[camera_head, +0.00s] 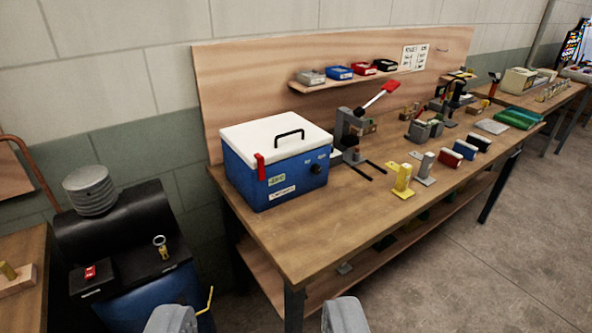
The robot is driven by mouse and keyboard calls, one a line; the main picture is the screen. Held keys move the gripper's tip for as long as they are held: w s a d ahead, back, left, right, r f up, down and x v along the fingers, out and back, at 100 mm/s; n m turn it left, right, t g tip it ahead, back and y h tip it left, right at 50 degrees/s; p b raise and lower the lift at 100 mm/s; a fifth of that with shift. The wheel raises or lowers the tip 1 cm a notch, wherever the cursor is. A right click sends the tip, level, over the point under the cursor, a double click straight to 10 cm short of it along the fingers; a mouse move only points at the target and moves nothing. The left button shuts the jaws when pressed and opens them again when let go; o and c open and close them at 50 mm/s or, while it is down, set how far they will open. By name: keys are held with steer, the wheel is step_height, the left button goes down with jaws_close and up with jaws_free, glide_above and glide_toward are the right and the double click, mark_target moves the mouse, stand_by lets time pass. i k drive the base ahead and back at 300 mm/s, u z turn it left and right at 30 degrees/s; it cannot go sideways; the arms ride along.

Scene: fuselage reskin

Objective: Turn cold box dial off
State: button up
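The cold box (262,183) is a blue chest with a white lid and a black handle on top. It stands at the near left end of the wooden workbench (285,238). A red latch (260,167) is on its front. The dial (316,169) is a small dark round knob on the box's right-hand side face; its setting is too small to read. My gripper (256,322) shows as two grey fingertips at the bottom edge, wide apart with nothing between them. It is well short of the box and the dial, touching neither.
A press with a red-tipped lever (350,130) stands just right of the box. Yellow and grey fixtures (403,181) and several small blocks lie further right. A black tank unit (125,235) is left of the bench. The floor (470,265) at right is clear.

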mark_target(316, 169)
steer(key=k, duration=0.55)
steer(key=z, duration=0.3)
steer(key=i, duration=1.75)
steer(key=u, duration=0.65)
